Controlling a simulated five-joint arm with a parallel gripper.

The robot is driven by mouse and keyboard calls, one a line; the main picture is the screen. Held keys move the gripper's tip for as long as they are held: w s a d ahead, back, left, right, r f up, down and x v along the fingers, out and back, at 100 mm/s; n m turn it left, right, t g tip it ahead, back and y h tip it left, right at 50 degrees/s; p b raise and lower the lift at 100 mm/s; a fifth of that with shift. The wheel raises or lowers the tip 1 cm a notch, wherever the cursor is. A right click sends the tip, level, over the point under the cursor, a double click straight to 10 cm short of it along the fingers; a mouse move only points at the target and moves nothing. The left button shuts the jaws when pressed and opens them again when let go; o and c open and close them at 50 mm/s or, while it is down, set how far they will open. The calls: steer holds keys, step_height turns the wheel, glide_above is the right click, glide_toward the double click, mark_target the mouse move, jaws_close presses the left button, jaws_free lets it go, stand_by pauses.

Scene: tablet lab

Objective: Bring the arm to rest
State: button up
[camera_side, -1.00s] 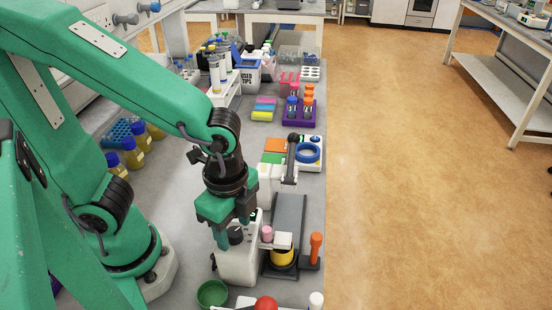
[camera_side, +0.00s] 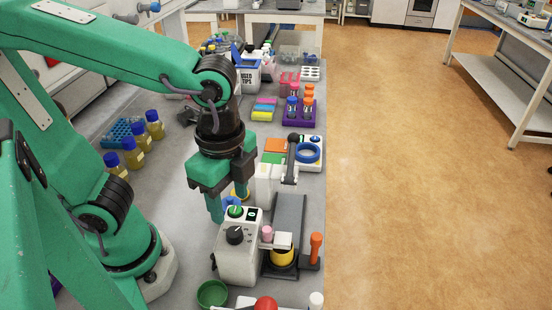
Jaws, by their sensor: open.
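My gripper (camera_side: 229,202) points down above the grey bench (camera_side: 178,205). A green knob (camera_side: 235,211) and a small black panel show on the device's top, close to the right of the nearer fingertip. I cannot tell the exact height of the fingertips over the bench.
Yellow bottles with blue caps (camera_side: 133,153) and a blue rack (camera_side: 122,132) stand at left. A purple rack (camera_side: 298,113) with orange-capped tubes stands farther back. A green bowl (camera_side: 212,294) is in front. Bare bench lies left of the device.

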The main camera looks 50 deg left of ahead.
steer(key=shift+w+a+r+n+t, duration=0.2)
steer(key=shift+w+a+n+t, duration=0.15)
steer(key=shift+a+n, duration=0.3)
steer(key=w+a+r+n+t, duration=0.1)
steer(key=w+a+n+t, duration=0.1)
steer(key=a+n, duration=0.4)
steer(key=w+a+r+n+t, duration=0.1)
steer(key=a+r+n+t, duration=0.1)
steer(key=a+n, duration=0.4)
steer(key=shift+w+r+t, duration=0.3)
steer(key=shift+w+t, duration=0.05)
steer(key=shift+t, duration=0.1)
